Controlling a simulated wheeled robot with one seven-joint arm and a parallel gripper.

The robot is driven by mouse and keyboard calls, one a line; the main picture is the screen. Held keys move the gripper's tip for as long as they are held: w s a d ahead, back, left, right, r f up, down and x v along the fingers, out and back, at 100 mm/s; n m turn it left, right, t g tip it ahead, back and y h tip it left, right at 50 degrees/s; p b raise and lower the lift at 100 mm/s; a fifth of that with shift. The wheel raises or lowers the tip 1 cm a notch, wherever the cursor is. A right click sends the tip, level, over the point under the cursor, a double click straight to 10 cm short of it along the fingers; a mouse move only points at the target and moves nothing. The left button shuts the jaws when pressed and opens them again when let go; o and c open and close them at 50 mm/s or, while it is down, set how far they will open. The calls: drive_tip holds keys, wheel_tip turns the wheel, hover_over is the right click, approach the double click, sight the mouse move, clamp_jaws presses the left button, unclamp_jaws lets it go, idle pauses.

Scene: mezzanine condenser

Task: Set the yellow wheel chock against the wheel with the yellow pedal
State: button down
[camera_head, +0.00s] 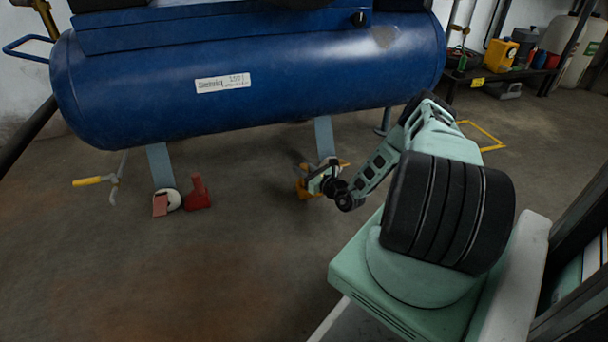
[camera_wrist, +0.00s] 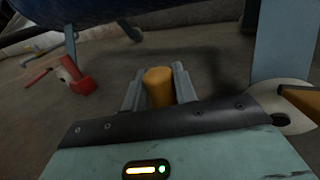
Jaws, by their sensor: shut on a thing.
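My gripper (camera_wrist: 159,84) is shut on the yellow wheel chock (camera_wrist: 159,88), whose rounded top shows between the two fingers in the wrist view. The wheel with the yellow pedal (camera_wrist: 290,104) is close on the right there, with the pedal (camera_wrist: 305,101) at the frame edge. In the head view, my gripper (camera_head: 318,184) is low by the right leg of the blue tank. It partly hides that wheel and the chock (camera_head: 302,190). The chock's base and whether it touches the floor or wheel are hidden.
A red chock (camera_head: 196,193) stands beside the left wheel (camera_head: 172,200), which has a red pedal (camera_head: 160,205). The blue tank (camera_head: 250,80) hangs low over the wheels. A yellow-handled valve (camera_head: 90,181) sticks out at left. The front floor is clear.

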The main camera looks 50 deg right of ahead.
drive_tip(key=shift+r, duration=0.1)
drive_tip(key=shift+f, duration=0.2)
drive_tip(key=c, duration=1.1)
unclamp_jaws()
